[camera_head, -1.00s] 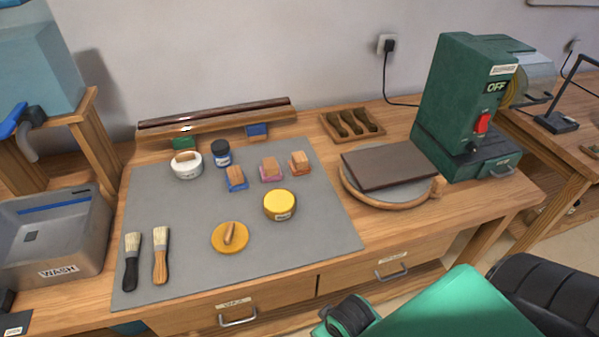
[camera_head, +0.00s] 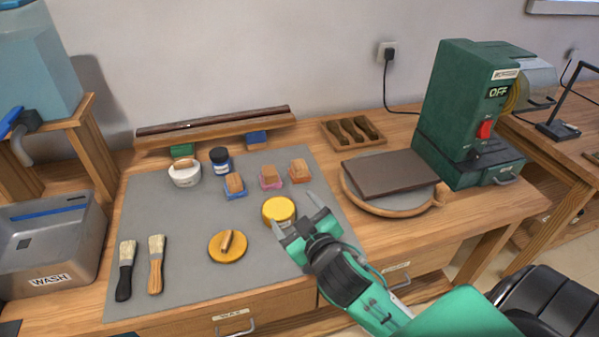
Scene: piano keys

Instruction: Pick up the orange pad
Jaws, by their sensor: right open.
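The orange pad (camera_head: 300,172) is a small wooden block on an orange base. It sits on the grey mat (camera_head: 190,270), at the right end of a row with a pink-based block (camera_head: 271,178) and a blue-based block (camera_head: 235,186). My right gripper (camera_head: 298,214) is open and empty. My left gripper is not in view.
A round yellow pad with a wooden handle (camera_head: 228,246) and two brushes (camera_head: 156,264) lie on the mat. A dark slab (camera_head: 390,174) on a round board and a green machine (camera_head: 470,110) stand right. A wooden rack (camera_head: 353,131) is behind.

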